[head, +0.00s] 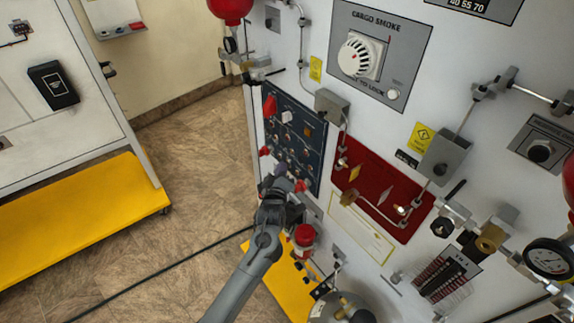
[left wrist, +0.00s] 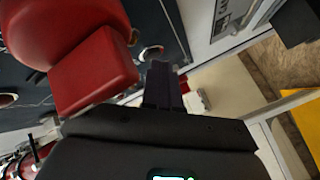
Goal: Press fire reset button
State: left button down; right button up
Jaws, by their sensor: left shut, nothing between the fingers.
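A dark blue control panel (head: 297,133) on the white trainer wall carries a red handle (head: 270,107) at its top left, several small knobs and buttons, and more red parts along its lower edge. I cannot tell which control is the fire reset button. My left gripper (head: 279,172) is shut and empty at the panel's lower left edge; whether it touches anything is unclear. In the left wrist view, its dark fingers (left wrist: 163,86) are together beside a large red switch part (left wrist: 92,72), with the dark panel behind. My right gripper is not in view.
A dark red panel (head: 378,187) with tubing lies to the right. A red knob (head: 304,235) sits below the gripper. A pressure gauge (head: 549,258) is at the lower right. The tiled floor (head: 195,165) left of the trainer is open except for a cable.

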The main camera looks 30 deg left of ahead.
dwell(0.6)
pick_arm(q)
jog(key=shift+s+a+p, duration=0.2)
jog(key=shift+s+p, duration=0.45)
jog(key=s+p, duration=0.1)
jog(key=s+a+p, duration=0.1)
jog(key=s, duration=0.1)
jog(key=s+p, duration=0.1)
jog(key=shift+s+a, duration=0.35)
dwell(0.7)
